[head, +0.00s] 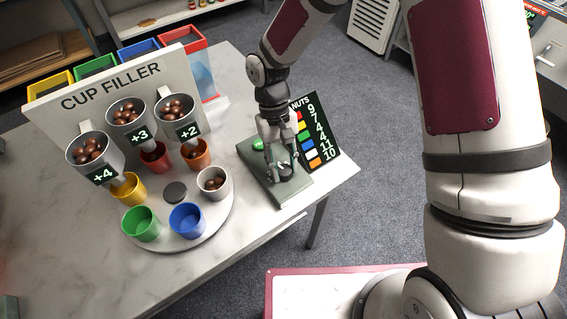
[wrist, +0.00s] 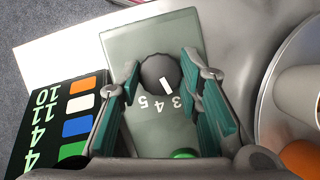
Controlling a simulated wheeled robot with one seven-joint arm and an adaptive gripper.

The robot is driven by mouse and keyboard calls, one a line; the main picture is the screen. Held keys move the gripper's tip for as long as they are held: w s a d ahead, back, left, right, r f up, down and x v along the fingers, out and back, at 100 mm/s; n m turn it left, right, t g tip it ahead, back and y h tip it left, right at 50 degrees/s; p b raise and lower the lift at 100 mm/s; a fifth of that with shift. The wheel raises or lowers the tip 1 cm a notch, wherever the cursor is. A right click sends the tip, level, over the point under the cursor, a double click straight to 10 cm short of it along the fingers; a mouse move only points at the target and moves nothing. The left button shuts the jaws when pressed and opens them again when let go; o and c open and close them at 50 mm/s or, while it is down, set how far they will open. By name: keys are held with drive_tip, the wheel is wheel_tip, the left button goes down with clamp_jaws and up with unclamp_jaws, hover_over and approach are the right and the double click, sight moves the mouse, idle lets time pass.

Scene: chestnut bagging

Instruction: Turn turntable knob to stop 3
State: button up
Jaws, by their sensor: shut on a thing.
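The dark round knob (wrist: 154,68) sits on a grey-green control plate (wrist: 165,30), with my gripper's (wrist: 161,78) two fingers around it, one on each side. My gripper is shut on the knob. The knob's white mark points down and right in the wrist view, roughly at the digit 3. The digits 3, 4 and 5 show below the knob; any others are hidden by the right finger. In the head view the plate (head: 292,196) lies at the table's right side. The round turntable (head: 209,236) carries several coloured cups.
A green button (head: 257,144) is on the plate behind the knob. A black nuts sign (head: 315,130) stands beside the plate. The cup filler (head: 110,72) has three funnels of chestnuts. A white cup (head: 213,178) with chestnuts stands at the turntable's right edge.

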drive_tip(key=o, duration=1.1)
drive_tip(key=shift+o, duration=0.2)
drive_tip(key=v, duration=1.2)
